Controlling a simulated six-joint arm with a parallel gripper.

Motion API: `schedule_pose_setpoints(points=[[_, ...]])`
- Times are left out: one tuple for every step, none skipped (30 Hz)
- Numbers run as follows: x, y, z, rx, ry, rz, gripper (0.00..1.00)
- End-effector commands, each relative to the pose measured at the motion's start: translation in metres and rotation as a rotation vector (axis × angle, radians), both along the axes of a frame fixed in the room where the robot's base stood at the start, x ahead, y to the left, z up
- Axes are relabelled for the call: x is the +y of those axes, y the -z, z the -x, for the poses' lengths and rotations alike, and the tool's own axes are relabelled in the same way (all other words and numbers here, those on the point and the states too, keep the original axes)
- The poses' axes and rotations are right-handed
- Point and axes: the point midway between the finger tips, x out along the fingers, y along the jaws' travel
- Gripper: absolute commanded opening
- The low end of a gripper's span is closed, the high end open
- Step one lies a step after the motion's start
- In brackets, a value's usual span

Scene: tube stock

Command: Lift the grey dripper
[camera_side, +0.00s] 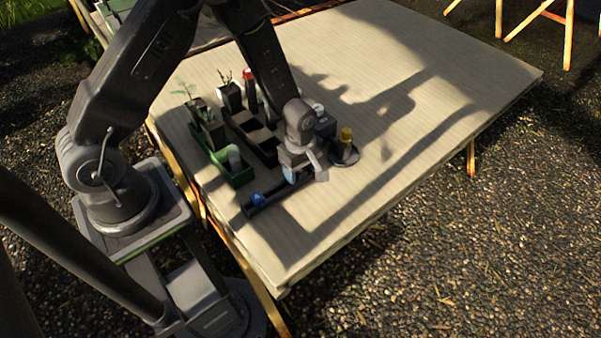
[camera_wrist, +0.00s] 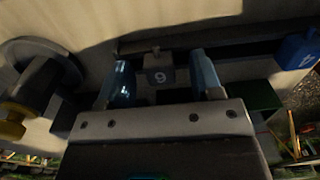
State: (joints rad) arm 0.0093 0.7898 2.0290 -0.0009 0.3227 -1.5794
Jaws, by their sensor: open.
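The grey dripper (camera_wrist: 159,74) is a small grey block with a pale digit on its face and a small knob on top. In the wrist view it sits at the dark rail (camera_wrist: 236,49), between the two blue-tinted fingers of my gripper (camera_wrist: 160,62). My gripper is open, with a visible gap on each side of the dripper. In the side view my gripper (camera_side: 307,173) is low at the right end of the rail (camera_side: 277,199) and hides the dripper there. A blue dripper (camera_wrist: 297,52) stands farther along the rail, also seen in the side view (camera_side: 258,199).
A round dark stand with a yellow-topped piece (camera_side: 346,137) is close to the right of my gripper. A green tray (camera_side: 239,178) and a dark compartment rack (camera_side: 265,154) with plants and pots lie behind-left. The table's right part (camera_side: 440,110) is clear.

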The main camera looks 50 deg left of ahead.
Motion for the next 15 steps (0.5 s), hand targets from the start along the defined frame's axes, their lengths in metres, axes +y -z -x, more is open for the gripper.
schedule_pose_setpoints(points=[[0.0, -0.0002, -0.0001, 0.0, 0.0, 0.0, 0.59], [0.0, -0.0003, -0.0001, 0.0, 0.0, 0.0, 0.56], [0.0, -0.0003, -0.0001, 0.0, 0.0, 0.0, 0.52], [0.0, -0.0003, -0.0001, 0.0, 0.0, 0.0, 0.49], [0.0, -0.0004, -0.0001, 0.0, 0.0, 0.0, 0.46], [0.0, -0.0004, 0.0, 0.0, 0.0, 0.0, 0.42], [0.0, -0.0004, 0.0, 0.0, 0.0, 0.0, 0.39], [0.0, -0.0004, 0.0, 0.0, 0.0, 0.0, 0.37], [0.0, -0.0004, 0.0, 0.0, 0.0, 0.0, 0.33], [0.0, -0.0004, 0.0, 0.0, 0.0, 0.0, 0.3], [0.0, -0.0005, 0.0, 0.0, 0.0, 0.0, 0.27], [0.0, -0.0005, 0.0, 0.0, 0.0, 0.0, 0.23], [0.0, -0.0005, 0.0, 0.0, 0.0, 0.0, 0.2], [0.0, -0.0005, 0.0, 0.0, 0.0, 0.0, 0.17], [0.0, -0.0005, 0.0, 0.0, 0.0, 0.0, 0.14]])
